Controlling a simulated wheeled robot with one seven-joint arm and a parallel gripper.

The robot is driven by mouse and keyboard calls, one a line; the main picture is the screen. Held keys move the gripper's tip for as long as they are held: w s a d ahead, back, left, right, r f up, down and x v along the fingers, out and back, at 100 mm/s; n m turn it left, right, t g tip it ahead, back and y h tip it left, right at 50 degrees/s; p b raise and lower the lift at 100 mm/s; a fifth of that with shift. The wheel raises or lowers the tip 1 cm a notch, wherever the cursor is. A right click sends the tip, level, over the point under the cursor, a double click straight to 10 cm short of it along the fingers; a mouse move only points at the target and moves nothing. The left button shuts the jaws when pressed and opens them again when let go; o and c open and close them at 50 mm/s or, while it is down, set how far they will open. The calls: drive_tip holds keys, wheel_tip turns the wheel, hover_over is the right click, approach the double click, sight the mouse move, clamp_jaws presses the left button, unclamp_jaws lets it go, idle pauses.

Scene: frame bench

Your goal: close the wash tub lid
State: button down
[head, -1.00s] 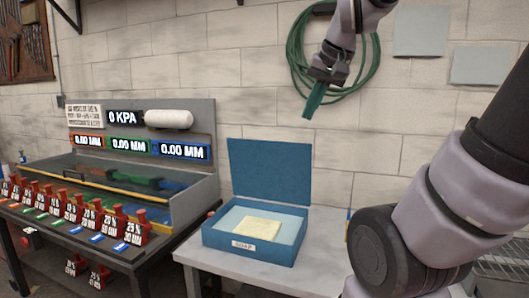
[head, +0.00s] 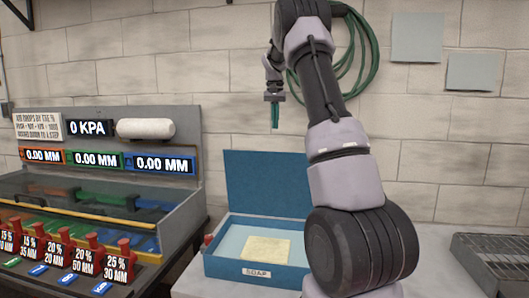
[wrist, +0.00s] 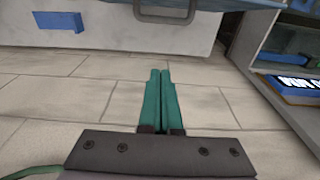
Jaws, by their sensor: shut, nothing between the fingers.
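The wash tub (head: 225,267) is a blue open box with a "SOAP" label on its front, on a pale table. A yellowish sheet (head: 265,248) lies inside it. Its blue lid (head: 265,182) stands raised along the back edge, so the tub is open. My arm hides the tub's right end and part of the lid's right side. My gripper (head: 275,127) points down in front of the wall, above the lid's top edge in the head view and apart from it. Its green fingers are together and empty; they also show in the wrist view (wrist: 160,73).
A bench (head: 190,235) with "0 KPA" and "0.00 MM" displays and red tagged pieces stands at left. A green hose (head: 370,60) hangs on the brick wall. A grey wire rack (head: 495,262) is at far right.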

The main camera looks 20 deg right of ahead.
wheel_tip(320, 180, down, 12)
drive_tip(key=s+a, duration=0.1)
drive_tip(key=shift+s+a+r, duration=0.2)
drive_tip(key=shift+s+a, duration=0.1)
drive_tip(key=shift+s, duration=0.1)
idle(0.4)
